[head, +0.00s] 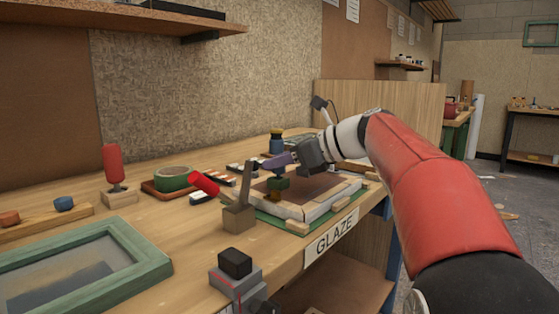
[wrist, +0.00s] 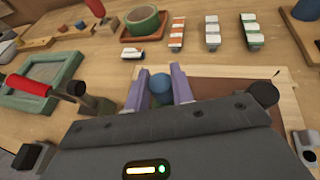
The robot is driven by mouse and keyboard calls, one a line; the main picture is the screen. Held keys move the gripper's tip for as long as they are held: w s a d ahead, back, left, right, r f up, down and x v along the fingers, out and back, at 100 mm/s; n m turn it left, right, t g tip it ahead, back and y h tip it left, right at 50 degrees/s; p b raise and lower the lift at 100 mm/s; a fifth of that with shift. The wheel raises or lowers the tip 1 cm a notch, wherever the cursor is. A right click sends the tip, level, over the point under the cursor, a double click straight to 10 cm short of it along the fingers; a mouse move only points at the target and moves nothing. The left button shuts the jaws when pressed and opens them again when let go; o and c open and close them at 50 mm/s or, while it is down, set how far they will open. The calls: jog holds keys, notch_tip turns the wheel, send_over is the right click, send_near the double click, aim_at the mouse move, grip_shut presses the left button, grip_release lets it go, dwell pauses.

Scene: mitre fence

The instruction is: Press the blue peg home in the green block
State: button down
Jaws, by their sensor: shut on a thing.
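My gripper (wrist: 160,90) has two purple fingers, which stand on either side of the round blue top of the blue peg (wrist: 161,82) in the wrist view. The fingers are shut on it. In the head view my gripper (head: 276,160) is over the board on the bench, with the green block (head: 278,183) just below the fingers. The fingers hide most of the peg there, so I cannot tell how deep it sits in the block.
A red-handled tool (head: 205,184) and an upright metal piece on a wooden block (head: 239,217) stand left of the board. A green tape roll (head: 173,178) and a green frame (head: 150,258) lie farther left. A dark-blue jar (head: 276,145) stands behind.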

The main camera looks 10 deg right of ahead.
jog(key=shift+f+p, duration=0.75)
jog(key=shift+f, duration=0.05)
dwell(3.4)
jog(key=c, duration=1.1)
grip_release()
jog(key=shift+r, duration=0.15)
jog(key=c, duration=0.4)
jog(key=shift+o, duration=0.2)
jog(key=shift+r, duration=0.15)
jog(key=shift+r, duration=3.35)
jog(key=shift+s+d, duration=0.1)
